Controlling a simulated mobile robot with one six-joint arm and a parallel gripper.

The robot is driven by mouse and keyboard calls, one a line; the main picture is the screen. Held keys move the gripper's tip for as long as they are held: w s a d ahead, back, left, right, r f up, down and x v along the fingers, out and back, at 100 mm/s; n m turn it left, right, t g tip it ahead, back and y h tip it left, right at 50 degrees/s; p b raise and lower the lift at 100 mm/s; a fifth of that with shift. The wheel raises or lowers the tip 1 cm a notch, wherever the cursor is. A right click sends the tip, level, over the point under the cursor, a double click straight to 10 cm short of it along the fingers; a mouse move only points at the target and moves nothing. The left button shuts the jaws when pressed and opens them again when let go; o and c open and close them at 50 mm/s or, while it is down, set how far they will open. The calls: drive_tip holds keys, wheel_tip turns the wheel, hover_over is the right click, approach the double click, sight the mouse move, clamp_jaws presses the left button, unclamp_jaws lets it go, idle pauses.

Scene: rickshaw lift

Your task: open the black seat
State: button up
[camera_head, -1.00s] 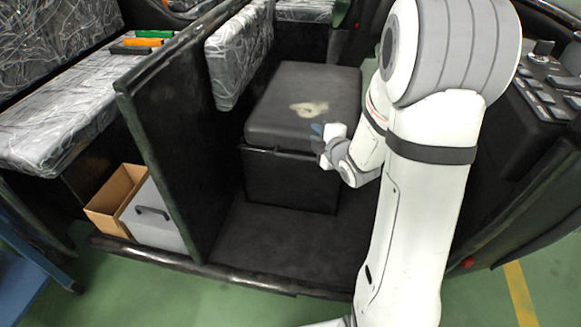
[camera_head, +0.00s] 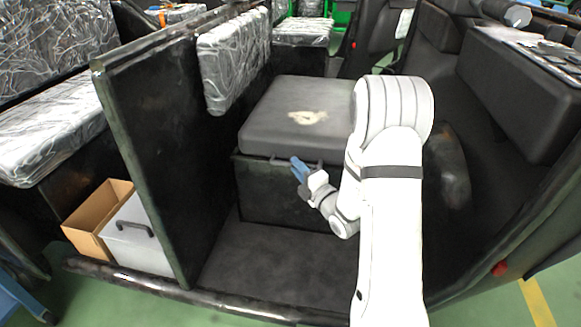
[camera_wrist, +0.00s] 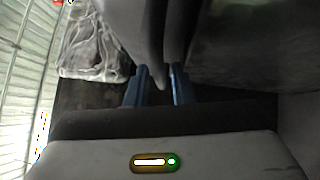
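The black seat (camera_head: 300,122) is a dark cushion with a pale worn patch on top. It lies flat and closed on its black box (camera_head: 268,195), behind the dark partition. My gripper (camera_head: 297,166) is at the front edge of the seat, near the seam between cushion and box. In the wrist view, its two blue fingers (camera_wrist: 159,86) are apart, with the grey lower edge of the cushion reaching between them. I cannot tell whether they touch it. My white arm hides the right part of the seat and box.
A tall dark partition (camera_head: 165,150) stands left of the seat, with a plastic-wrapped backrest (camera_head: 235,58) on it. Left of it are a cardboard box (camera_head: 95,215) and a grey case (camera_head: 140,240). A dark console (camera_head: 520,90) stands at the right. The floor before the seat is clear.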

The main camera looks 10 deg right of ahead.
drive_tip(key=shift+x, duration=1.15)
clamp_jaws()
